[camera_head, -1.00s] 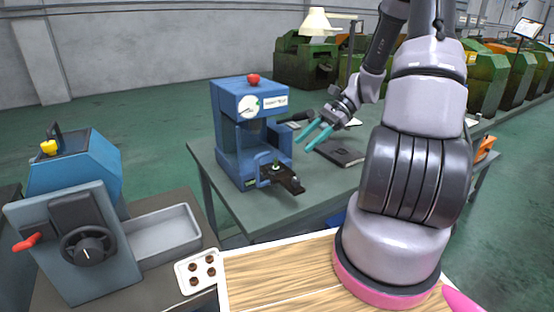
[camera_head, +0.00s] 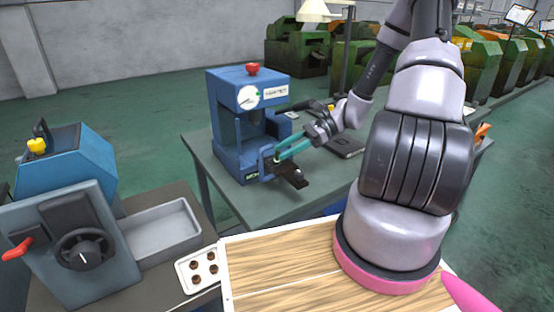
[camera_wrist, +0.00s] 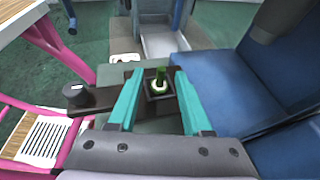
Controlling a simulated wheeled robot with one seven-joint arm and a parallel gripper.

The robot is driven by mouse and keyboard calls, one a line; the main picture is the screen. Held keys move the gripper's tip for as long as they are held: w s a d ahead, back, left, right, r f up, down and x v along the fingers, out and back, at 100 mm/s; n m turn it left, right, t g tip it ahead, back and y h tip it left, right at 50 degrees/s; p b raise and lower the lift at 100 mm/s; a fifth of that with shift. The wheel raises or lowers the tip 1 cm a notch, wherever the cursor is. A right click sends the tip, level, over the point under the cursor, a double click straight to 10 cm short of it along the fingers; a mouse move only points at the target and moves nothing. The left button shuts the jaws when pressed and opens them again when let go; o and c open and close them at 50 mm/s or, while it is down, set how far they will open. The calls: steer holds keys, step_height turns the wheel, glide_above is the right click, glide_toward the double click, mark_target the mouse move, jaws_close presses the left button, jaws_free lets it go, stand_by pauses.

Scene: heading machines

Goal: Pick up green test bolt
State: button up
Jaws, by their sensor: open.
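The green test bolt (camera_wrist: 161,78) stands upright in a dark square holder (camera_wrist: 152,92) of the blue press, seen in the wrist view. A pale ring or washer shows at its base. My gripper (camera_wrist: 157,80) is open, with one teal finger on each side of the bolt in that view. I cannot tell whether either finger touches it. In the head view my gripper (camera_head: 278,158) reaches into the front of the blue press (camera_head: 240,125), over the black fixture (camera_head: 288,174). The bolt is hard to make out there, behind the fingers.
The press stands on a grey-green table (camera_head: 275,208) with a dark notebook (camera_head: 346,147) to the right. The press body is close beside my gripper. At left are a blue-grey machine (camera_head: 75,215), a grey tray (camera_head: 160,235) and a white holder with brown pieces (camera_head: 198,269).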

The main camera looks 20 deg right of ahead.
steer(key=shift+x, duration=1.5)
jaws_close()
steer(key=shift+r, duration=0.15)
